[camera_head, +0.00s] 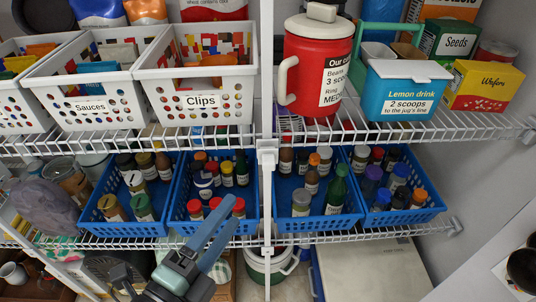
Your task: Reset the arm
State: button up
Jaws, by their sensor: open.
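My gripper (232,212) shows at the bottom of the head view, left of centre. Its two long grey-blue fingers point up and to the right, with a gap between them. It is open and I see nothing held in it. In the picture its fingertips overlap the front of a blue basket (183,223) of jars on the lower shelf. I cannot tell whether they touch it. The rest of my arm runs out of the bottom of the view.
White wire shelves hold baskets above and below. Several blue baskets of bottles line the lower shelf, including one on the right (405,216). Above stand a white Clips basket (160,88), a red canister (315,65) and a blue caddy (400,75). A white post (267,180) rises mid-view.

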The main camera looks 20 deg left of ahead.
jog(key=shift+s+d, duration=0.1)
jog(key=shift+s, duration=0.2)
jog(key=w+d+r+n+t, duration=0.1)
jog(key=w+d+r+n, duration=0.15)
jog(key=d+n, duration=0.6)
jog(key=w+d+r+n+t, duration=0.2)
jog(key=d+r+n, duration=0.1)
jog(key=r, duration=0.3)
jog(key=w+d+r+n+t, duration=0.1)
jog(key=w+d+r+n, duration=0.15)
jog(key=r, duration=0.45)
jog(key=s+d+r+n+t+y+p, duration=0.1)
jog(key=r+p, duration=1.1)
jog(key=r, duration=1.2)
jog(key=s+r+n+t+y+p, duration=0.1)
jog(key=s+r+n+t+p, duration=0.3)
jog(key=r+p, duration=0.8)
notch_tip(320, 180, up, 13)
jog(key=shift+s+d+f+t, duration=0.2)
jog(key=shift+d+t, duration=0.1)
jog(key=shift+d, duration=0.1)
